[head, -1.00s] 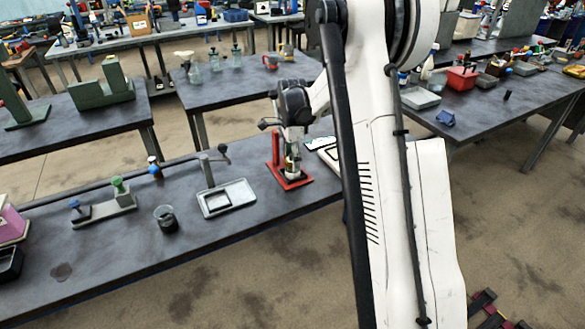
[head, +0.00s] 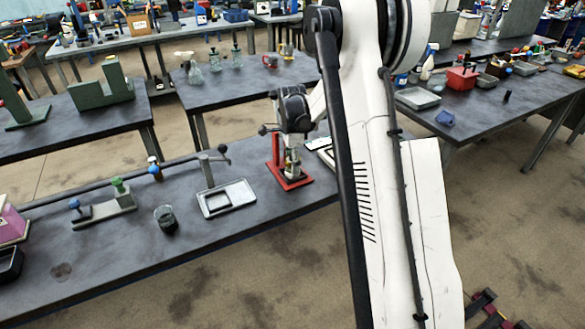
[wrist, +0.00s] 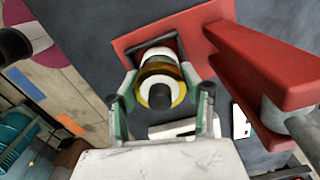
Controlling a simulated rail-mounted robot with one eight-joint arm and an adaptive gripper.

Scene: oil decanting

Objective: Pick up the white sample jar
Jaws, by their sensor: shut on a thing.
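The white sample jar (wrist: 177,98), with an amber-yellow band and a dark round spot on top, sits upright in the middle of the wrist view. In the head view it is small and mostly covered by my gripper (head: 292,158). It stands at the red stand (head: 291,182), over its base plate. In the wrist view my gripper (wrist: 163,95) has one green-grey finger on each side of the jar and is shut on it. The red stand's base (wrist: 133,42) lies behind the jar. I cannot tell whether the jar's bottom touches the base.
The stand's red upright arm (wrist: 262,75) rises close on the right in the wrist view. A white tray (head: 243,187), a dark glass beaker (head: 166,220) and a green-capped fixture (head: 118,195) are to the left on the bench. The bench front between them is clear.

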